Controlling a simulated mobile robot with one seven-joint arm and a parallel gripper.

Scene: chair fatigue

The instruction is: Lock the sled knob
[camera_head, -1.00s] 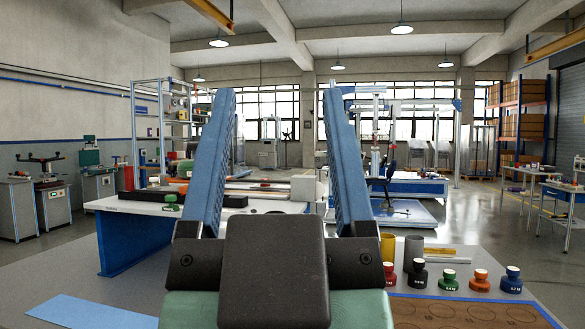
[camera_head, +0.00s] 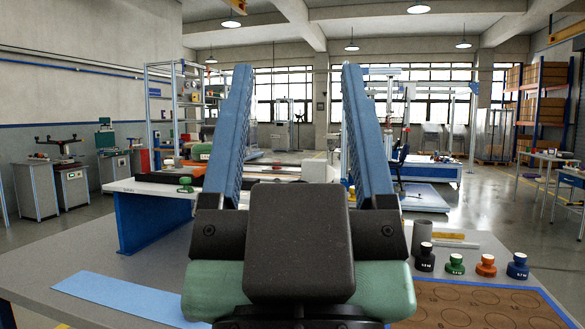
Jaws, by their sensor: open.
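My gripper (camera_head: 297,75) is large in the middle of the view. Its two blue ribbed fingers stand upright and well apart, with nothing between them. I cannot make out the sled knob with certainty. A small green handle-like piece (camera_head: 185,185) lies on the white-topped bench (camera_head: 150,188) behind my gripper, to its left. A tall test frame on a blue base (camera_head: 425,170) stands further back to the right. My gripper and its dark body hide part of the bench.
A grey table (camera_head: 90,272) lies in front, with a blue strip (camera_head: 125,298) at left. At right are several coloured weights (camera_head: 455,264), a grey cylinder (camera_head: 421,236) and a brown board with round recesses (camera_head: 470,305). Open floor lies left and right of the bench.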

